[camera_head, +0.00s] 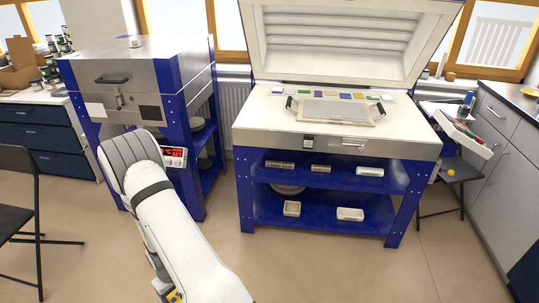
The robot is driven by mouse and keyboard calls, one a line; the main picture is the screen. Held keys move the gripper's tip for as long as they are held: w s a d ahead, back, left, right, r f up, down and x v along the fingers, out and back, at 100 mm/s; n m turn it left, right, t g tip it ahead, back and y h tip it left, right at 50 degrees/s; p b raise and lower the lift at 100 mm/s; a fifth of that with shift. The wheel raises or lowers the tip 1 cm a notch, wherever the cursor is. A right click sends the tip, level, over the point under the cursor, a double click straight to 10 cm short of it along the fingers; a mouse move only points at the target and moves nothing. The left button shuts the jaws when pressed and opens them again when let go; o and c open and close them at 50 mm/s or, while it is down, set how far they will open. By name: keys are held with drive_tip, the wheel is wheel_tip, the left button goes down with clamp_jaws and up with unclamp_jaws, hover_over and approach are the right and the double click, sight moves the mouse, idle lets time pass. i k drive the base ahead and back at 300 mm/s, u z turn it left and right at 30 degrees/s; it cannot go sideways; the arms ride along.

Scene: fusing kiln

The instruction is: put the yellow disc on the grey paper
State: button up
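An open kiln (262,118) stands at centre right with its lid raised. A grey rectangular surface, which looks like the grey paper (338,108), lies on a light board with dark handles on the kiln bed. Behind it is a row of small coloured pieces on pale squares. My white arm reaches up from the bottom at the left, in front of the closed kiln. My gripper is not in view.
A closed steel kiln (125,75) on a blue frame stands at left. Blue shelves under the open kiln hold several pale moulds (350,214). A dark chair (15,220) is at the left edge. The floor in front is clear.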

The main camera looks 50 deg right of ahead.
sight(335, 109)
drive_tip(key=z, duration=0.2)
drive_tip(key=i, duration=0.3)
drive_tip(key=z, duration=1.7)
drive_tip(key=k, duration=0.65)
drive_tip(key=z, duration=0.3)
drive_tip(key=i, duration=1.05)
drive_tip(key=z, duration=0.3)
